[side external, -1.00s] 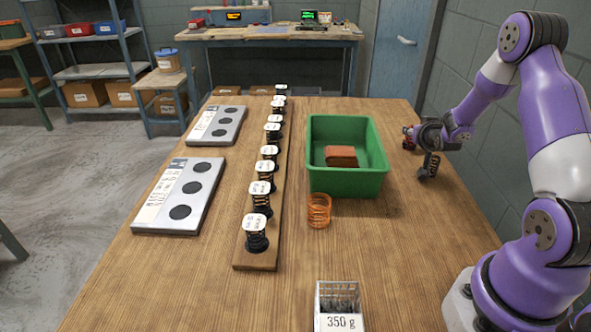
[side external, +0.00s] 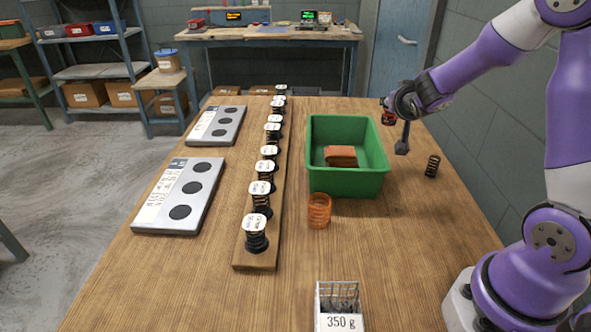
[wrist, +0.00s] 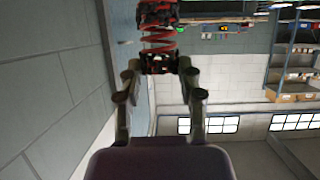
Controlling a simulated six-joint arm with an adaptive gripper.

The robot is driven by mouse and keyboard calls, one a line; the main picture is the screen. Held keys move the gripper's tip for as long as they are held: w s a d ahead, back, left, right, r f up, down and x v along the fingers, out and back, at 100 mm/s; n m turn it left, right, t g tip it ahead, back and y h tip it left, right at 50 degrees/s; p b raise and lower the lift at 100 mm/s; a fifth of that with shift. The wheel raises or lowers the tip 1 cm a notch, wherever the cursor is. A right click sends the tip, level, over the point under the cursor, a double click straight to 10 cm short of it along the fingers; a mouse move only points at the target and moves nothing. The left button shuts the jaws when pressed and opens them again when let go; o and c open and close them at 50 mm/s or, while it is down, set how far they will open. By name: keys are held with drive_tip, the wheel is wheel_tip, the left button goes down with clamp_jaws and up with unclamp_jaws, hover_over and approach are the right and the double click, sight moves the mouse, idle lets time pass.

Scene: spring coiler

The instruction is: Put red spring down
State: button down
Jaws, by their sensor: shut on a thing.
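The red spring (wrist: 160,42), with dark ends, is between the fingertips of my gripper (wrist: 158,70) in the wrist view. My gripper is shut on it. In the side view the red spring (side external: 388,118) shows small at the left of my gripper (side external: 391,108), above the table beside the back right of the green bin. It appears clear of the tabletop. The arm's dark end hides part of the fingers in the side view.
A green bin (side external: 346,182) holds a brown object (side external: 341,156). A dark spring (side external: 432,166) stands right of it, an orange spring (side external: 319,211) in front. A wooden rail (side external: 262,258) carries several capped springs. Two grey plates (side external: 150,226) lie left. Bare table (side external: 400,250) lies front right.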

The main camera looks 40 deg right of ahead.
wheel_tip(320, 180, up, 6)
drive_tip(key=a, duration=0.2)
drive_tip(key=w+a+f+n+t+y, duration=0.15)
drive_tip(key=a+n+y, duration=0.5)
drive_tip(key=a, duration=0.85)
drive_tip(key=w+a+f+n+t+y, duration=0.1)
drive_tip(key=w+a+n+t+y, duration=0.15)
drive_tip(key=a+n+y, duration=0.9)
drive_tip(key=s+a+r+n+g+y, duration=0.1)
drive_tip(key=s+a+n+g+y, duration=0.3)
drive_tip(key=s+a, duration=0.85)
drive_tip(key=s+a+r+n+g+y, duration=0.1)
drive_tip(key=s+a+r+n+g, duration=0.15)
drive_tip(key=s+a+g, duration=0.9)
drive_tip(key=shift+w+a+f+t, duration=0.1)
drive_tip(key=shift+w+f+t, duration=0.8)
drive_tip(key=shift+w+f, duration=1.7)
drive_tip(key=shift+w+a+f+t, duration=0.15)
drive_tip(key=shift+w+f+t, duration=0.7)
drive_tip(key=shift+w+f, duration=1.7)
drive_tip(key=shift+w+a+f+t, duration=0.1)
drive_tip(key=shift+w+f+t, duration=0.8)
drive_tip(key=shift+w+f, duration=1.65)
drive_tip(key=shift+s+f, duration=0.65)
drive_tip(key=shift+f, duration=0.15)
